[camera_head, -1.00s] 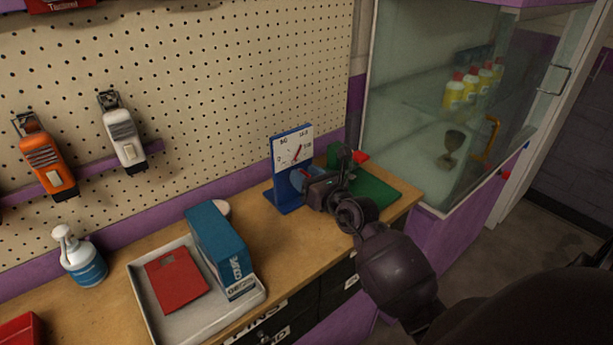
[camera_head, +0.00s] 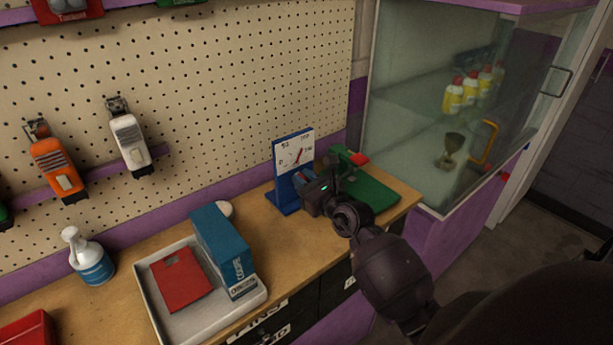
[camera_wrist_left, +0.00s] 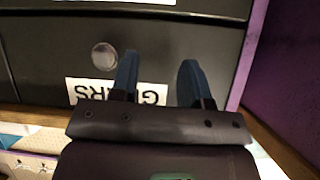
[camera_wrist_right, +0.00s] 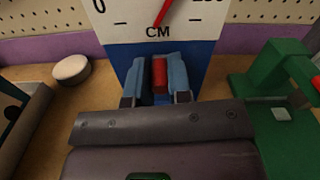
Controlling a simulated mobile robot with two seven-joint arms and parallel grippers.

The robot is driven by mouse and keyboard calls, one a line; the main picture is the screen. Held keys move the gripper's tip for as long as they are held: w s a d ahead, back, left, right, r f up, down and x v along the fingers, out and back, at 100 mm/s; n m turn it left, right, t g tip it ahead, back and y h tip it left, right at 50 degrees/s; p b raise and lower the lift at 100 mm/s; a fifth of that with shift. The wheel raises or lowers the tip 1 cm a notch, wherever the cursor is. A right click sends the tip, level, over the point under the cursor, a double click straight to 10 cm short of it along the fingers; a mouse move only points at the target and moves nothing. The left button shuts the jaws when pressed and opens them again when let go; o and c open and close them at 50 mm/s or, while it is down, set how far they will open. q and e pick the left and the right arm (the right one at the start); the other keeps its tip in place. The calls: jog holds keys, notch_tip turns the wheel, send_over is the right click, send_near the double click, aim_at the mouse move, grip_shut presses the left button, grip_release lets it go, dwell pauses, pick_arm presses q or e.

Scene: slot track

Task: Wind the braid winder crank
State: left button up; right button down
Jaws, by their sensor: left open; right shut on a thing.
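The braid winder (camera_head: 292,162) is a blue stand with a white dial face, a red needle and the letters CM; it stands on the bench against the pegboard. In the right wrist view its dial (camera_wrist_right: 165,18) fills the top middle. My right gripper (camera_head: 305,178) is at the front of the winder. In the right wrist view its blue fingers are shut on the red crank handle (camera_wrist_right: 159,75), just below the dial. The rest of the crank is hidden by the gripper. My left gripper (camera_wrist_left: 158,80) is open and empty before a dark drawer front.
A green device (camera_head: 368,190) with a red lever stands right of the winder. A white tray (camera_head: 160,309) holds a red flat item and a blue box (camera_head: 222,250). A round white object (camera_head: 225,208) lies behind the box. A glass cabinet (camera_head: 420,120) stands at right.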

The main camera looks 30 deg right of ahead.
dwell(0.3)
jog(key=c, duration=1.1)
grip_release()
jog(key=shift+o, duration=0.2)
jog(key=s, duration=1)
jog(key=shift+s+d+b, duration=0.3)
jog(key=shift+s+d, duration=0.1)
